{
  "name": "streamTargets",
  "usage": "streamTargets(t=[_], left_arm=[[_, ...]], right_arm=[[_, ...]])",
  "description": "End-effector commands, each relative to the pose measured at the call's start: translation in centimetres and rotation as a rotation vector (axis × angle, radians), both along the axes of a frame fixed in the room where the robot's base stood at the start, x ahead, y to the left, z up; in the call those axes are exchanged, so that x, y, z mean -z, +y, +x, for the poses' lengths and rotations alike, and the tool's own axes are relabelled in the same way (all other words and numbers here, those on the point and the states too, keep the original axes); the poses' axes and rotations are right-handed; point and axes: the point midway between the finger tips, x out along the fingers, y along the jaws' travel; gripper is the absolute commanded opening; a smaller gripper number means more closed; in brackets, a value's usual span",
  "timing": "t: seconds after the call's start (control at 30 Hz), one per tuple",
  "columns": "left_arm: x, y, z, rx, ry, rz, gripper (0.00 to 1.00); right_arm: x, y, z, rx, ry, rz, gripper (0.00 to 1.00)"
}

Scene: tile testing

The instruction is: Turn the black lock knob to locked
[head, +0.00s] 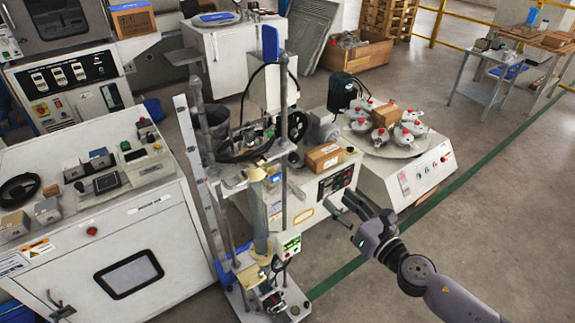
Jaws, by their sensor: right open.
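My right gripper (342,205) reaches in from the lower right, with its two dark fingers apart and nothing between them. Its fingertips are just right of the test stand (284,200) and in front of the white cabinet with the black control panel (335,181). Small dark knob-like parts show on the stand, one by the column (294,159) and one low near the base (272,300). I cannot tell which is the lock knob, nor its turned position. My left gripper is not in view.
A brown box (324,157) sits on the cabinet beside the stand. A round turntable machine (408,181) with several metal pots stands behind the right gripper. A white bench cabinet (125,245) stands on the left. Open floor lies at the right.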

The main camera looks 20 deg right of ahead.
Motion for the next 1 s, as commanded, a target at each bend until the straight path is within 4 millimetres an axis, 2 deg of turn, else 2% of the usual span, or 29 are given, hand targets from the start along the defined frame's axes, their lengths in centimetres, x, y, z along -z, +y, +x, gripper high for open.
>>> streamTargets(t=[0.1,0.27,0.63,0.8,1.0], left_arm=[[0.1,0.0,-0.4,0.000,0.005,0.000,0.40],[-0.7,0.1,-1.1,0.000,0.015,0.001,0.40],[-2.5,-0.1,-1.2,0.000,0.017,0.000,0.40],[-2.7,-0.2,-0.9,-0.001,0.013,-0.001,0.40],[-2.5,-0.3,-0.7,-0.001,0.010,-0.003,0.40]], right_arm=[[-1.2,0.8,0.1,-0.022,-0.038,-0.046,0.44],[-1.5,1.2,1.6,-0.021,-0.040,-0.046,0.44],[-1.5,3.5,8.6,-0.019,-0.039,-0.041,0.44],[-1.2,4.6,12.0,-0.019,-0.038,-0.041,0.44],[-1.0,5.6,15.0,-0.019,-0.037,-0.042,0.44]])
